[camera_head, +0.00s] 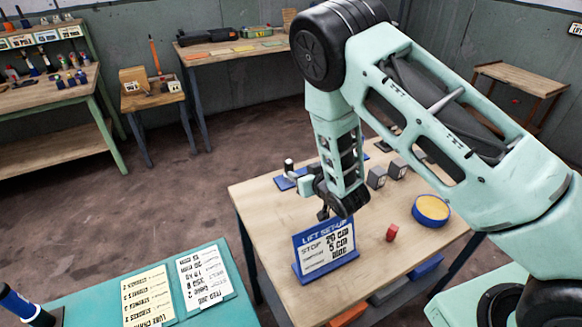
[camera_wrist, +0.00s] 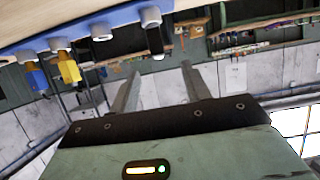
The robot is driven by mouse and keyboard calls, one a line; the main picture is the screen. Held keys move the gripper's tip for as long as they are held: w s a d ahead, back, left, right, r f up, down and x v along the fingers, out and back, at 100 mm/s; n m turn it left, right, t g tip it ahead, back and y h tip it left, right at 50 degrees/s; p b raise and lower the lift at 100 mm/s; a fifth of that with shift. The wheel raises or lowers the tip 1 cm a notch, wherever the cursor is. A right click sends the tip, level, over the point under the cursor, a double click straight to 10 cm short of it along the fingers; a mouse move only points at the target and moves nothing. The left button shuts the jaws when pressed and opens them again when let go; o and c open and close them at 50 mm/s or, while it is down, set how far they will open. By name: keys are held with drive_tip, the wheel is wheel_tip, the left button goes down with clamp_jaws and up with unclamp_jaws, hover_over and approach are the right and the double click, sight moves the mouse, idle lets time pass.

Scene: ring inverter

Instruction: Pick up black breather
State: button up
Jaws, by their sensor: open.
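A small black part with a pale cap, likely the black breather (camera_head: 289,167), stands upright at the left end of a blue rack (camera_head: 284,184) on the wooden table. In the wrist view, which is upside down, the black part (camera_wrist: 156,42) hangs from the end of the blue rack (camera_wrist: 80,30). My gripper (camera_wrist: 160,70) is open and empty, its two fingers apart, with the black part beyond them near the gap. I cannot tell the distance. In the head view my arm covers the middle of the rack, and the fingers cannot be made out clearly.
A teal table with cards stands front left.

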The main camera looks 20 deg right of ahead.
sight(291, 165)
drive_tip(key=p+x, duration=0.1)
drive_tip(key=x, duration=0.2)
drive_tip(key=shift+w+f, duration=0.15)
drive_tip(key=shift+w, duration=0.25)
drive_tip(key=p+x, duration=0.3)
drive_tip(key=x, duration=0.1)
drive_tip(key=shift+w+d, duration=0.1)
drive_tip(key=shift+w, duration=0.1)
drive_tip(key=shift+w+f, duration=0.3)
drive_tip(key=shift+w, duration=0.1)
clamp_jaws()
